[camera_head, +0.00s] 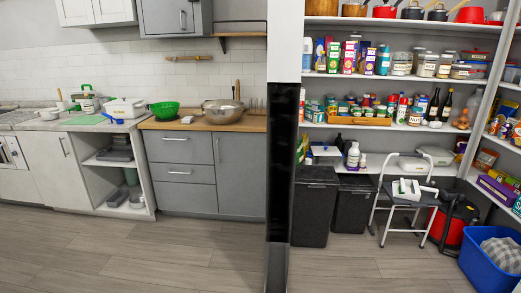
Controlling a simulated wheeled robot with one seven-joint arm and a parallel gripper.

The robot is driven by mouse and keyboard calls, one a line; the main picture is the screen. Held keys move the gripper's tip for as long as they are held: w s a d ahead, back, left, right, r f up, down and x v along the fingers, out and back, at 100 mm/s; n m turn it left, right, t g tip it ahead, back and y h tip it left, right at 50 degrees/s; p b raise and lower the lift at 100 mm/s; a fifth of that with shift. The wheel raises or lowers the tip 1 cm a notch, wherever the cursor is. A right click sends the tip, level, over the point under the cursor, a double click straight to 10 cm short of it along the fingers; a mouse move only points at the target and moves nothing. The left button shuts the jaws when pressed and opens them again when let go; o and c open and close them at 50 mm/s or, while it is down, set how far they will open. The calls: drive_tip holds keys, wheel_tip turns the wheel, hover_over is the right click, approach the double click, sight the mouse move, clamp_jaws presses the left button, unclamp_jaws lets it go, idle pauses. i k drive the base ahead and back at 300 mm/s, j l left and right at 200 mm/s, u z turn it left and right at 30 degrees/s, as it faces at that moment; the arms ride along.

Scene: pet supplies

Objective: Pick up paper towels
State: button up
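I cannot surely make out paper towels in the head view. A small white item with dark markings (408,189) rests on the grey step stool (402,206) in the pantry on the right; it is too small to tell what it is. White containers (412,164) sit on the low shelf behind the stool. On the left counter stands a white and green container (87,102), also too small to identify. My gripper is not in view.
A tall dark post (278,190) divides the kitchen from the pantry. Two black bins (313,212) stand left of the stool. A red and black canister (457,218) and a blue crate (478,268) stand to its right. The wooden floor (130,250) before the cabinets is clear.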

sight(187, 119)
drive_tip(key=i+u, duration=0.25)
drive_tip(key=i, duration=0.2)
drive_tip(key=i+u, duration=0.25)
drive_tip(key=i, duration=0.25)
drive_tip(key=i+l+u, duration=0.1)
drive_tip(key=i+u, duration=0.15)
drive_tip(key=i, duration=0.25)
drive_tip(key=i+l+u, duration=0.25)
drive_tip(key=i, duration=0.2)
drive_tip(key=i+j+u, duration=0.35)
drive_tip(key=i, duration=0.7)
drive_tip(key=i+l+u, duration=0.15)
drive_tip(key=i+u, duration=0.25)
drive_tip(key=i, duration=0.65)
